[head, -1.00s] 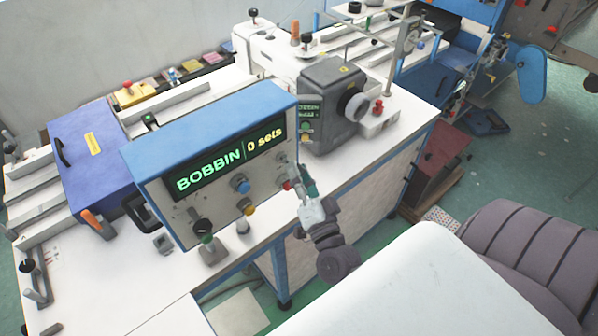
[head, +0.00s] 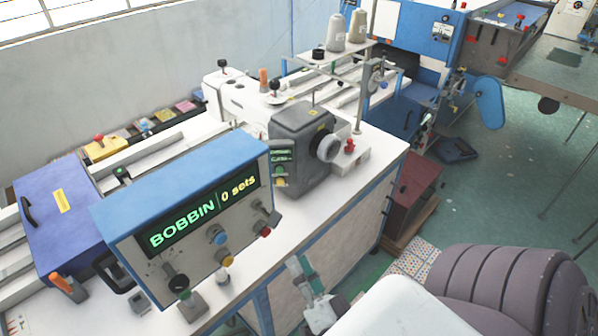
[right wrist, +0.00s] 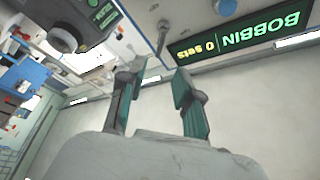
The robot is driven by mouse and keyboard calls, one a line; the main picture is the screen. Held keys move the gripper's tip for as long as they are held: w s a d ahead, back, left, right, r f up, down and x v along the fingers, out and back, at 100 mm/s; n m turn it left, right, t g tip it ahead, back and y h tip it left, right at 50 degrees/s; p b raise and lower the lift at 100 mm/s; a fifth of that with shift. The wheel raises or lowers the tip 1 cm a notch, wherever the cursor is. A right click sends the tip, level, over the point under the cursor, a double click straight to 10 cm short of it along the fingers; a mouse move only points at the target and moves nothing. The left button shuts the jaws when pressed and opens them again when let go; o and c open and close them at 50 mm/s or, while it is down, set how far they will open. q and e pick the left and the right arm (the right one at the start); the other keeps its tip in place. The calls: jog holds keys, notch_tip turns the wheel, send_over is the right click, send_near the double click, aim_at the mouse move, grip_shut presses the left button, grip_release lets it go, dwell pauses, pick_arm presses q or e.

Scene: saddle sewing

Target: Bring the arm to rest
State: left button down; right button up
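My right gripper (head: 303,272) is low in the middle of the head view, in front of the sewing bench's blue front edge and apart from the control box. In the right wrist view its two green-padded fingers (right wrist: 158,100) stand apart with nothing between them. My left gripper shows in neither view. The control box (head: 180,200) has a blue top and a display reading "BOBBIN 0 sets"; the display also shows in the right wrist view (right wrist: 240,35). The sewing machine (head: 300,140), white with a dark grey head, stands behind the box on the bench.
The white bench top (head: 345,178) runs diagonally across the view. A blue-purple box (head: 60,225) sits at left. A dark red box (head: 410,200) stands on the floor beyond the bench. The green floor (head: 500,190) at right has open room.

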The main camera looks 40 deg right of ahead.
dwell(0.3)
jog(key=s+a+f+n+g+y+b, duration=0.2)
jog(key=f+n+g+b, duration=0.1)
jog(key=f, duration=1.1)
jog(key=s+a+f+n+g+y+b, duration=0.1)
jog(key=a+f+n+g+y+b, duration=0.15)
jog(key=f, duration=1.05)
jog(key=s+a+f+n+g+y+b, duration=0.1)
jog(key=s+f+n+g+b, duration=0.2)
jog(key=f, duration=1.1)
jog(key=s+d+f+n+g+b, duration=0.1)
jog(key=s+f+n+g+b, duration=0.2)
jog(key=s+f, duration=0.6)
jog(key=s+d+f+n+g+h+b, duration=0.1)
jog(key=s+d+f+n+g+b, duration=0.1)
jog(key=s+f+g, duration=0.6)
notch_tip(320, 180, down, 6)
jog(key=shift+s+f+n+b, duration=0.25)
jog(key=shift+s+n+b, duration=0.25)
jog(key=shift+s, duration=0.7)
